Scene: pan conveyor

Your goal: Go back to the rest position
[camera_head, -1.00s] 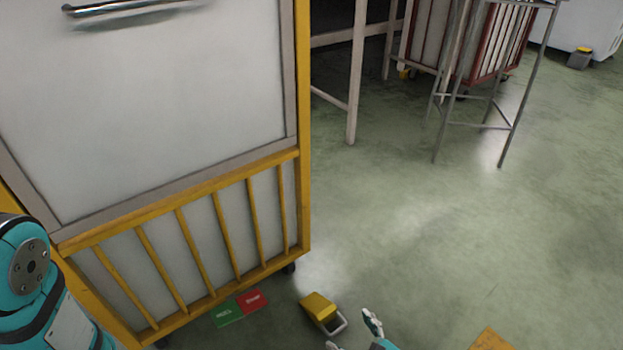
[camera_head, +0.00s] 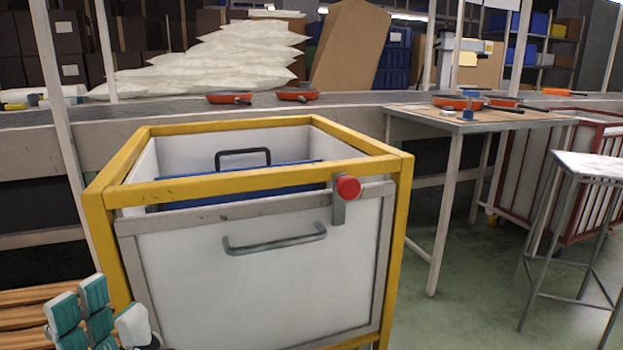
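My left gripper (camera_head: 80,298) shows at the lower left in the head view, with teal and white finger segments. It is in front of the left side of the yellow-framed cart, over wooden slats. I see no object in it, and its finger gap is hard to judge. My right gripper is out of view. Orange-red pans (camera_head: 297,94) and (camera_head: 229,98) rest on the conveyor (camera_head: 345,103). More orange pans (camera_head: 457,102) sit on the table at the right.
The yellow-framed cart (camera_head: 255,185) with grey handle and red knob (camera_head: 347,187) fills the centre close by. Wooden slats (camera_head: 25,312) lie at lower left. A work table (camera_head: 480,123), a metal stand (camera_head: 590,165) and a red-framed cart (camera_head: 600,125) stand right. Green floor (camera_head: 470,290) between is open.

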